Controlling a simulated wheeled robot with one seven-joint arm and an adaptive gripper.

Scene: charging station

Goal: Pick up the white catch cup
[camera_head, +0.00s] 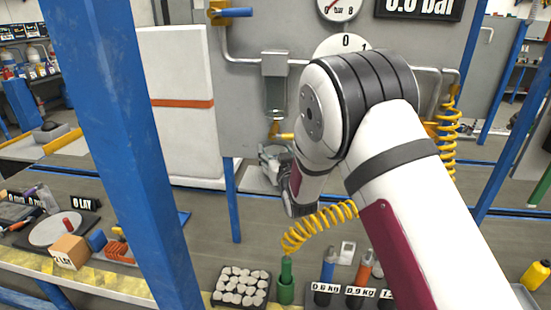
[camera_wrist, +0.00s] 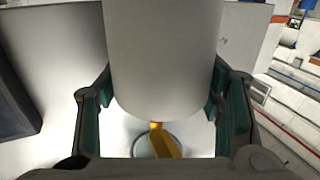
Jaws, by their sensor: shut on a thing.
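The white catch cup (camera_wrist: 165,50) fills the upper middle of the wrist view as a plain pale cylinder. My gripper (camera_wrist: 162,88) is shut on it, with one dark green finger pad against each side. In the head view, my gripper (camera_head: 272,162) is small and partly hidden behind my arm, in front of the grey panel below a yellow valve (camera_head: 275,131). I cannot make out the cup clearly there.
In the wrist view, a yellow part (camera_wrist: 162,142) shows just past the cup's edge. A blue post (camera_head: 122,140) stands at left. A coiled yellow hose (camera_head: 312,225) hangs below my arm. Cylinders (camera_head: 328,275) and a tray of pale pieces (camera_head: 241,287) stand at the front.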

